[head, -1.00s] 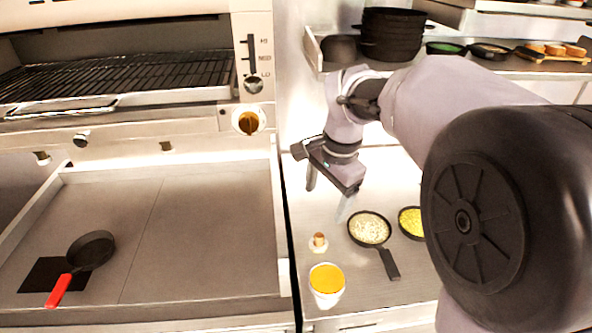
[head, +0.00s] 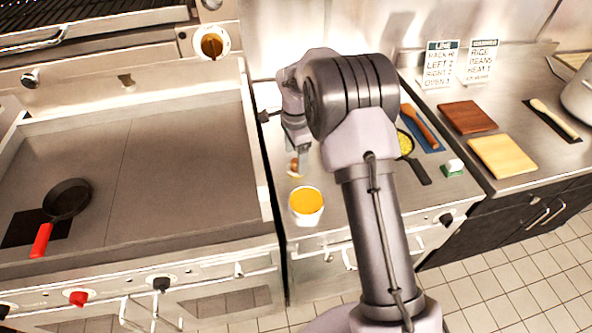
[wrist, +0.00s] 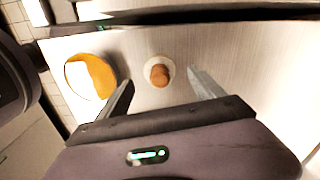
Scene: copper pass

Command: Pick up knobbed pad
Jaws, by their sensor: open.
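The knobbed pad is a small pale disc with a brown wooden knob (wrist: 158,74), standing on the steel counter (head: 280,215). In the head view the pad (head: 294,168) is partly covered by my gripper (head: 298,150). In the wrist view my gripper (wrist: 160,84) is open and empty, with one finger to the left and one to the right of the pad. The knob shows between and slightly beyond the fingertips. I see no contact. The height gap is hard to judge.
A white tub of orange-yellow contents (head: 306,203) stands close in front of the pad; it also shows in the wrist view (wrist: 90,76). A pan of yellow food (head: 404,143) is right of my arm. A red-handled pan (head: 66,199) lies on the left griddle.

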